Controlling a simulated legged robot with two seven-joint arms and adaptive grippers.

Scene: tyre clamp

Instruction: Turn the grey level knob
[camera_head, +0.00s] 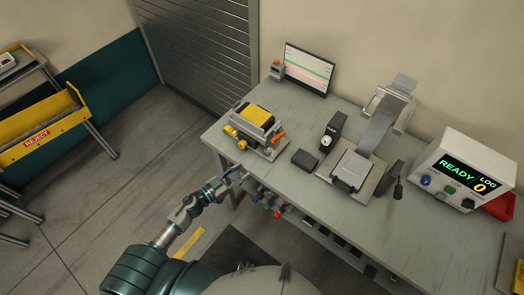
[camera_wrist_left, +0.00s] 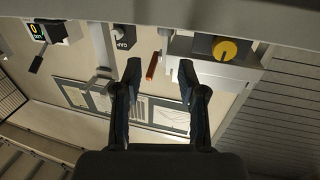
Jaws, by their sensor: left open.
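I cannot pick out a grey level knob with certainty in either view. A row of small coloured knobs or buttons (camera_head: 266,206) sits along the bench's front edge, too small to read. My left gripper (camera_head: 237,172) is open and empty at the bench's front left edge, close to the left end of that row. It also shows in the left wrist view (camera_wrist_left: 160,70), fingers apart with nothing between them. A yellow knob (camera_wrist_left: 224,48) shows in the wrist view, beyond and to the right of the fingers. My right gripper is not in view.
On the bench (camera_head: 225,142) stand a yellow-topped fixture (camera_head: 256,115), a dark block (camera_head: 305,159), a black gauge box (camera_head: 333,130), a clamp (camera_head: 352,170) and a READY display box (camera_head: 462,172). A monitor (camera_head: 309,69) stands behind. A yellow reject cart (camera_head: 38,136) is at left.

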